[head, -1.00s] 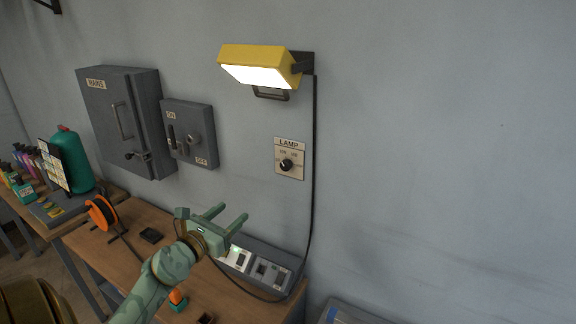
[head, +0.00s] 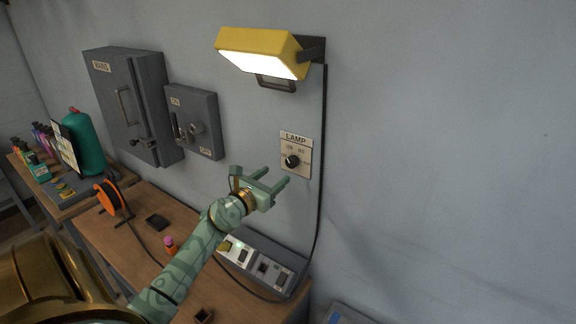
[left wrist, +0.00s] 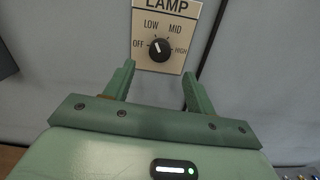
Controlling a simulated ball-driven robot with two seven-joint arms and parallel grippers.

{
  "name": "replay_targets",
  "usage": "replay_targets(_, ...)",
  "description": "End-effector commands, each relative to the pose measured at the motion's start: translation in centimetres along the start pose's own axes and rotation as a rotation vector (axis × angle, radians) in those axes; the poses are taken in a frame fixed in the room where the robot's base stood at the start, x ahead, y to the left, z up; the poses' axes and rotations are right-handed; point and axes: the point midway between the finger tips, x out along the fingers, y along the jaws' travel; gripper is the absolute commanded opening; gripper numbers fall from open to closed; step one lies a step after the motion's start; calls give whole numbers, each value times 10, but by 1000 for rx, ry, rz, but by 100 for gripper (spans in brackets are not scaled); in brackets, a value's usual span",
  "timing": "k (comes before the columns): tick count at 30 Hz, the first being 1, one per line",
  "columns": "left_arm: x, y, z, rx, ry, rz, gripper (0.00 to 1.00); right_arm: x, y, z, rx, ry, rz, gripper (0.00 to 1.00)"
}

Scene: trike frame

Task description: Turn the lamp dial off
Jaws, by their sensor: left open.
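The lamp dial (head: 292,161) is a round black knob on a pale LAMP plate (head: 304,141) on the wall. In the left wrist view the dial (left wrist: 159,50) shows OFF, LOW, MID and HIGH around it, and its white mark seems to point up and slightly left, near LOW. The yellow lamp (head: 258,50) above glows white. My left gripper (head: 276,178) is open and empty, below and left of the dial in the head view. In the left wrist view its fingers frame the space just below the dial, apart from it. My right gripper is not in view.
A black cable (head: 322,150) runs down the wall right of the plate. A grey switch box (head: 196,122) and a MAINS cabinet (head: 128,105) are at the left. Below stands a wooden bench (head: 140,215) with a socket strip (head: 262,265). The wall at right is bare.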

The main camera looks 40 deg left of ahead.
Motion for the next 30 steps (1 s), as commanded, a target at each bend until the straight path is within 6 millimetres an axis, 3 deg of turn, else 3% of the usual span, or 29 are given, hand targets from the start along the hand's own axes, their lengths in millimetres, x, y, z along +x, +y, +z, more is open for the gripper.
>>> replay_targets(3, 30, 0, -1, -1, -2, 1, 56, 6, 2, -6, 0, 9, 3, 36)
replay_targets(9, 64, 0, -2, -1, -1, 1, 56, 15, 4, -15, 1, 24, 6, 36)
replay_targets(15, 76, 0, -1, 0, 0, 1, 56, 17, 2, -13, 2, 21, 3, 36)
replay_targets(22, 76, 0, -1, 0, 0, 0, 56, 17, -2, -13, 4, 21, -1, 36)
replay_targets(23, 76, 0, -1, 0, 0, 0, 50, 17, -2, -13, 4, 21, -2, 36)
replay_targets(27, 76, 0, -1, 0, 0, 1, 11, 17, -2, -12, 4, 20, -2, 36)
replay_targets(30, 76, 0, -1, -1, 0, 1, 11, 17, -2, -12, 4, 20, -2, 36)
